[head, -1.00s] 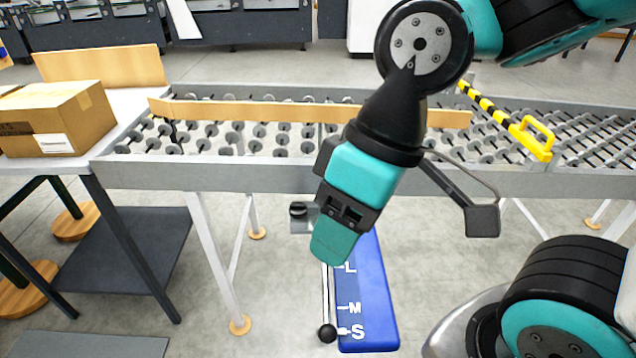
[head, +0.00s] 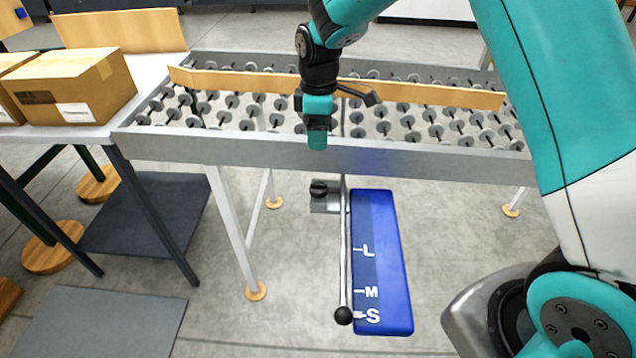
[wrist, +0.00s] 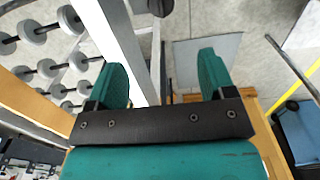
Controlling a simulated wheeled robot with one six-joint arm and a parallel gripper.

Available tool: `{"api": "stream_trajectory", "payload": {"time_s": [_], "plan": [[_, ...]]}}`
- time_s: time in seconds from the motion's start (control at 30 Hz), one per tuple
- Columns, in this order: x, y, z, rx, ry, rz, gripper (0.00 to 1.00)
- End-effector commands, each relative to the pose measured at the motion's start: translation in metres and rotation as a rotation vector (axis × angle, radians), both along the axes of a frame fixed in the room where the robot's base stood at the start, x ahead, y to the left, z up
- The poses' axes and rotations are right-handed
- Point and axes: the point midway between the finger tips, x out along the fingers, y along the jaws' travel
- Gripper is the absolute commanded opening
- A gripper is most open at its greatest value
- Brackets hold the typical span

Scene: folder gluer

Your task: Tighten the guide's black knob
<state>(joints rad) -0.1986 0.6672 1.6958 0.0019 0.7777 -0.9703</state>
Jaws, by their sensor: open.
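A black knob (head: 318,189) sits on a small grey bracket (head: 326,204) just below the front rail of the roller conveyor. In the wrist view a dark round part at the top edge (wrist: 160,7) looks like this knob, partly cut off. The wooden guide bar (head: 420,92) lies along the rollers. My gripper (head: 317,143) hangs pointing down in front of the rail, above the knob and apart from it. In the wrist view its two teal fingers (wrist: 165,75) are spread with nothing between them.
A blue plate (head: 377,260) marked L, M and S stands below the rail, beside a thin lever with a black ball end (head: 343,315). The grey front rail (head: 230,150) is close to my gripper. A cardboard box (head: 75,85) sits on the left table.

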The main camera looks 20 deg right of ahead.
Motion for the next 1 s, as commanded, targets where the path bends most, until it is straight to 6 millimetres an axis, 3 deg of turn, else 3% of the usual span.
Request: {"api": "stream_trajectory", "payload": {"time_s": [0.6,0.8,1.0], "plan": [[-0.002,0.001,-0.130,0.001,0.004,0.000,0.76],[-0.002,0.001,-0.156,0.000,0.003,0.000,0.76],[-0.001,0.001,-0.164,0.001,0.001,0.000,0.76]]}}
